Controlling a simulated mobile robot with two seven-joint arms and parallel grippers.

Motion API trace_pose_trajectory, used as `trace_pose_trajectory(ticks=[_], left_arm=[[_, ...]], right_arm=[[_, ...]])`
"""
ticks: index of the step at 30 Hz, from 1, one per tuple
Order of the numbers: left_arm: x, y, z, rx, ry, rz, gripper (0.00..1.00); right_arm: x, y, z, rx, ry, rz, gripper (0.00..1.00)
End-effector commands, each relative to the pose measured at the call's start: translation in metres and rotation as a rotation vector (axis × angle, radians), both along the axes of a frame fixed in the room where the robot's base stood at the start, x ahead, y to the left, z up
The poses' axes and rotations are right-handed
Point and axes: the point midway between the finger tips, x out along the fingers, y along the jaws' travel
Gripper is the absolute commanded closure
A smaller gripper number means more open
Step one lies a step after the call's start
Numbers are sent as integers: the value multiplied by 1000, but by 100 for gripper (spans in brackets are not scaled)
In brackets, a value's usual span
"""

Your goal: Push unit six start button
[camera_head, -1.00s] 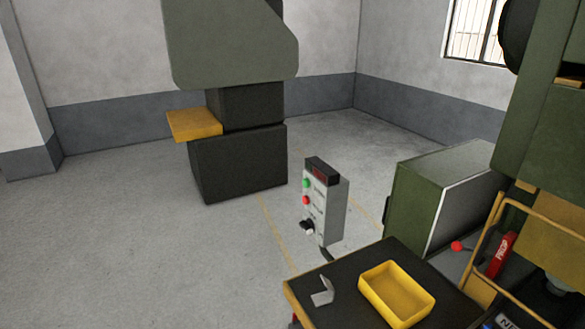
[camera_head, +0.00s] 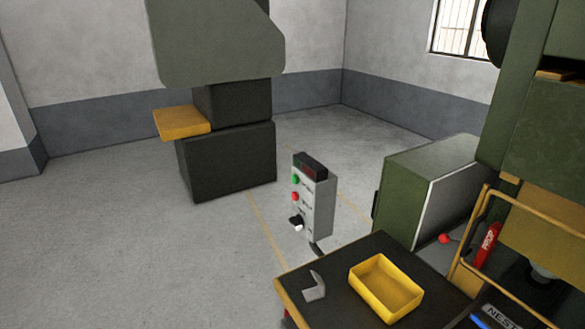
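A grey control box (camera_head: 315,200) with a dark top stands in the middle of the view, behind the dark table. Its left face carries a green button (camera_head: 295,180), a red button (camera_head: 295,196) below it, and a black and white knob (camera_head: 297,222) lower down. The labels beside them are too small to read, and I cannot tell which unit the box belongs to. Neither of my grippers shows in the head view.
A dark table (camera_head: 345,256) with yellow edges holds a yellow tray (camera_head: 385,288) and a small grey bracket (camera_head: 314,287). A green cabinet (camera_head: 410,190) and a large green machine (camera_head: 540,130) stand at right. Another machine (camera_head: 225,160) stands behind. The floor (camera_head: 130,250) at left is clear.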

Motion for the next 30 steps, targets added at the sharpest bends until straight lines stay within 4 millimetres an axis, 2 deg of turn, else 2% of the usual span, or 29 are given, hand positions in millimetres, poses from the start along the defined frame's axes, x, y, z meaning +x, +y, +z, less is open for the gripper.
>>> trace_pose_trajectory(ticks=[1,6,7,30], left_arm=[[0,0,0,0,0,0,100],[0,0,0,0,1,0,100],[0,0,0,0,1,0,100],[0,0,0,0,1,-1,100]], right_arm=[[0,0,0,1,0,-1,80],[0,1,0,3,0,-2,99],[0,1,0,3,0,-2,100],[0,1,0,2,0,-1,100]])
